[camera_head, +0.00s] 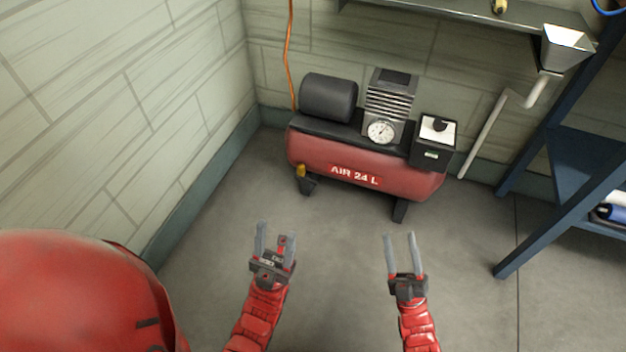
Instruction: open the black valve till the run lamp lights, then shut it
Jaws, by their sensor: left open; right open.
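A red air compressor (365,174) marked "AIR 24 L" stands on the floor near the back wall. I cannot tell whether this knob is the black valve or whether the green patch is the run lamp. A yellow fitting (300,171) sits at the tank's lower left. My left gripper (276,232) is open and empty, apart from the compressor on its near side.
A round dial gauge (381,131) faces forward on the compressor. An orange hose (289,55) hangs behind it. A blue rack (552,165) stands at right, beside a pale pipe and funnel (565,50). A large red rounded shape fills the lower left. Floor before the compressor is clear.

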